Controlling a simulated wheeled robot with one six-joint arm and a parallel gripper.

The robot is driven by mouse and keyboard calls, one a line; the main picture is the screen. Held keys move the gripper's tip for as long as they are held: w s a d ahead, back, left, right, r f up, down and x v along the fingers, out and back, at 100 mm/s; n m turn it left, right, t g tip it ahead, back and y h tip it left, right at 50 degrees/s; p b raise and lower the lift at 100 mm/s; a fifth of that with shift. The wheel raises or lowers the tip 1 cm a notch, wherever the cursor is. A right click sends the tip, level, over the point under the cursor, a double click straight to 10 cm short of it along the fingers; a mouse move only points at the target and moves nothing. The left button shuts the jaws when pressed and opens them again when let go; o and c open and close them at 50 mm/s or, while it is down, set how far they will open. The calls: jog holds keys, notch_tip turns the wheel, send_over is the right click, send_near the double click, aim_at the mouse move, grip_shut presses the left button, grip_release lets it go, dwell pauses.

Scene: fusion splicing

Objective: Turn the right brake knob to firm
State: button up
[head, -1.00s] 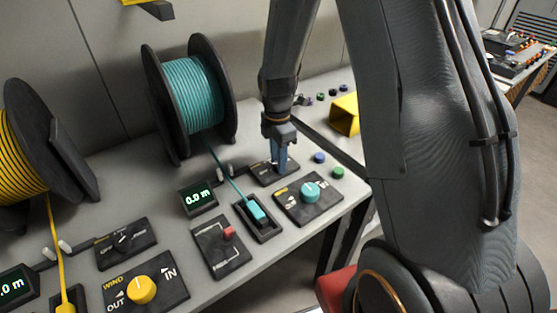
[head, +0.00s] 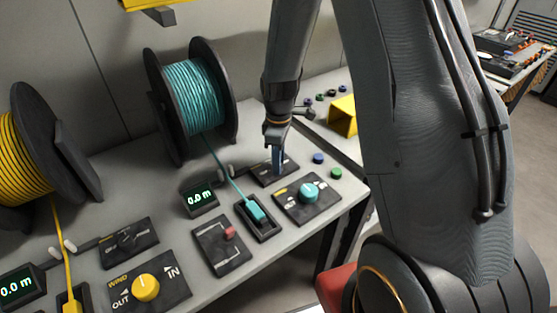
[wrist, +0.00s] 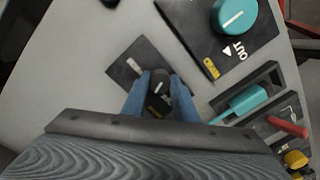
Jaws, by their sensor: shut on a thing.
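The right brake knob (wrist: 157,82) is a small black knob on a dark panel (wrist: 124,70) with pale markings. In the wrist view it sits between the two blue fingers of my gripper (wrist: 160,84), which is shut on it. In the head view my gripper (head: 278,166) points straight down onto the same panel (head: 262,177), behind the teal wind knob. The fingers hide most of the knob there, and I cannot read its setting.
The teal wind knob (head: 308,191) and the teal cable end in its holder (head: 256,211) stand close by. A teal spool (head: 192,95) stands to the left. A red-handled slider panel (head: 222,245) and a yellow wind knob (head: 145,288) lie nearer the front.

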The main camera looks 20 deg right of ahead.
jog(key=m, duration=0.4)
jog(key=shift+m+p, duration=0.3)
jog(key=shift+p, duration=0.1)
jog(key=m, duration=0.3)
jog(key=shift+m+p, duration=0.3)
jog(key=shift+m, duration=0.1)
jog(key=m, duration=0.4)
jog(key=shift+a+p, duration=0.1)
jog(key=shift+p, duration=0.3)
jog(key=shift+m+t, duration=0.3)
jog(key=shift+m, duration=1.4)
jog(key=o, duration=1.1)
jog(key=shift+c, duration=0.2)
